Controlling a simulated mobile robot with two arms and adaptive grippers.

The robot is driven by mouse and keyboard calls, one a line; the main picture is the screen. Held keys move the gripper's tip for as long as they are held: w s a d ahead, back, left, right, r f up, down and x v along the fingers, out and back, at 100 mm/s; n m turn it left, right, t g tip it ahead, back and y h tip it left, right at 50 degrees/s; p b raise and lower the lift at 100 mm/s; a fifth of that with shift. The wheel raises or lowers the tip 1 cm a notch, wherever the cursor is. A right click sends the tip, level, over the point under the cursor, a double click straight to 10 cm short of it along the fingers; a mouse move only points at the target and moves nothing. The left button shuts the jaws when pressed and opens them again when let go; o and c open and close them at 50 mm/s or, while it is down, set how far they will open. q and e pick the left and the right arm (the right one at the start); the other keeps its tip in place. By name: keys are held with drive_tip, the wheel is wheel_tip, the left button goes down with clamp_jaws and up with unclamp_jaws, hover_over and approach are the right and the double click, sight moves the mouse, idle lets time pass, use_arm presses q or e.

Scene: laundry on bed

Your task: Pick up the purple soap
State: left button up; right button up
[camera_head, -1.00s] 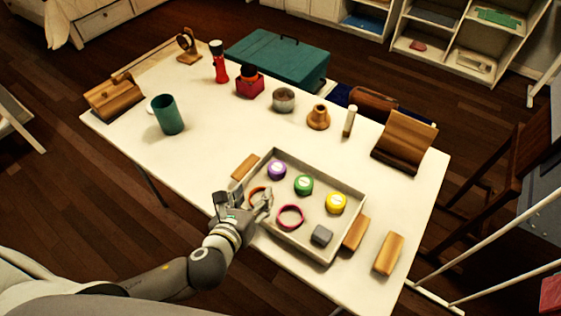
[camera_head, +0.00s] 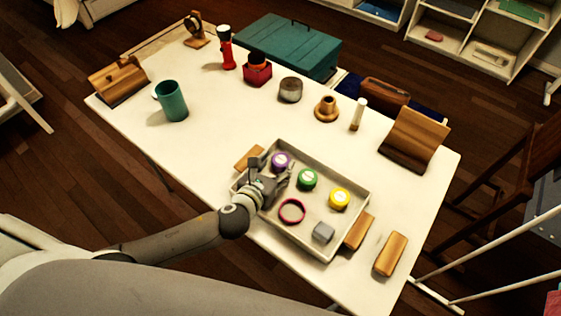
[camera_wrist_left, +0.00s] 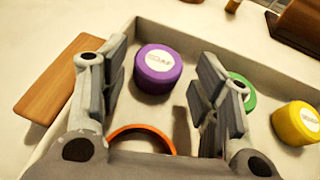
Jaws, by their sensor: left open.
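The purple soap (camera_head: 281,161) is a short round puck with a white label on top. It lies in the grey tray (camera_head: 341,229), near its far left corner. In the left wrist view the purple soap (camera_wrist_left: 158,68) shows between and just beyond the open fingers. My left gripper (camera_head: 271,170) is open and empty over the left part of the tray; it also shows in the left wrist view (camera_wrist_left: 158,85). The fingers appear apart from the soap. My right gripper is not in view.
The white table is clear toward the middle.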

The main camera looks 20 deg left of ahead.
sight(280, 160)
use_arm(q)
drive_tip(key=shift+x, duration=1.5)
drive_tip(key=shift+f, duration=0.1)
drive_tip(key=shift+s, duration=0.1)
drive_tip(key=c, duration=0.8)
